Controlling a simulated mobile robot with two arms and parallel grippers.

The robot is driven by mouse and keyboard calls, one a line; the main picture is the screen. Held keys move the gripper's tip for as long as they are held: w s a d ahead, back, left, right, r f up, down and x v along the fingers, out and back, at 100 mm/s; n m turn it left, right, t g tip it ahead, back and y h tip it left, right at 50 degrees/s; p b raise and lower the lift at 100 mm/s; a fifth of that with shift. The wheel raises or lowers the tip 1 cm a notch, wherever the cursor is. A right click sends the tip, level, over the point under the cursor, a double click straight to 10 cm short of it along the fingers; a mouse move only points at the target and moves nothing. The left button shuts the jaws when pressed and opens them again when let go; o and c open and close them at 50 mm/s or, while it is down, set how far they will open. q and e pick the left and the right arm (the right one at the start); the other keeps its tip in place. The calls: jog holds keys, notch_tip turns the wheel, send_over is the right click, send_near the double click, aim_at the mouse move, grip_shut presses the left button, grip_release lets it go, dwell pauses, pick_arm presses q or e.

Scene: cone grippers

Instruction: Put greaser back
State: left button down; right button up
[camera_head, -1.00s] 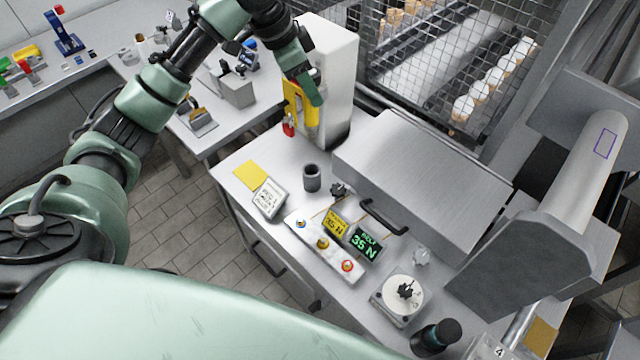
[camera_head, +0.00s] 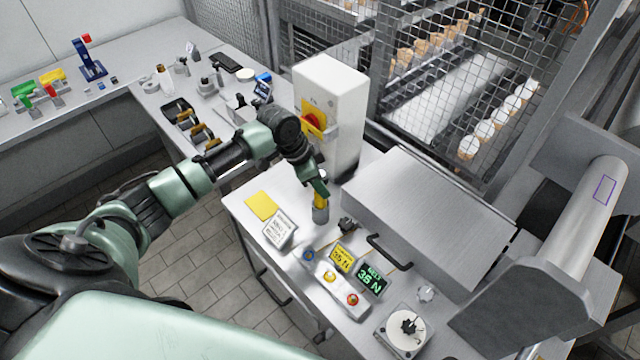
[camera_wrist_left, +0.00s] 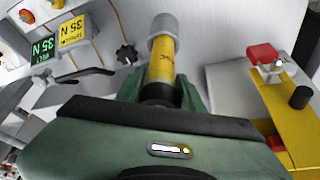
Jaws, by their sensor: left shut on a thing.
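The greaser (camera_head: 320,199) is a yellow cylinder held upright in my left gripper (camera_head: 318,188). Its lower end is at the mouth of the dark grey cup (camera_head: 321,215) on the metal worktop. The left wrist view shows the yellow body (camera_wrist_left: 161,68) between the green fingers of my left gripper (camera_wrist_left: 160,92), with the grey cup (camera_wrist_left: 163,26) around its far end. How deep it sits in the cup is hidden. My right gripper is not in view.
A white cabinet (camera_head: 335,90) with a red knob on yellow stands just behind. A yellow note (camera_head: 261,206), a small sign (camera_head: 280,229) and a button strip (camera_head: 335,283) lie near the cup. A metal cover (camera_head: 430,205) is to the right.

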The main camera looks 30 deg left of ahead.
pick_arm(q)
jog(key=shift+w+f, duration=0.1)
jog(key=shift+f, duration=0.65)
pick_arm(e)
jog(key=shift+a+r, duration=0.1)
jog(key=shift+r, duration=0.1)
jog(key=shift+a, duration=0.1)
pick_arm(q)
jog(key=shift+f, duration=0.15)
jog(key=c, duration=0.9)
grip_release()
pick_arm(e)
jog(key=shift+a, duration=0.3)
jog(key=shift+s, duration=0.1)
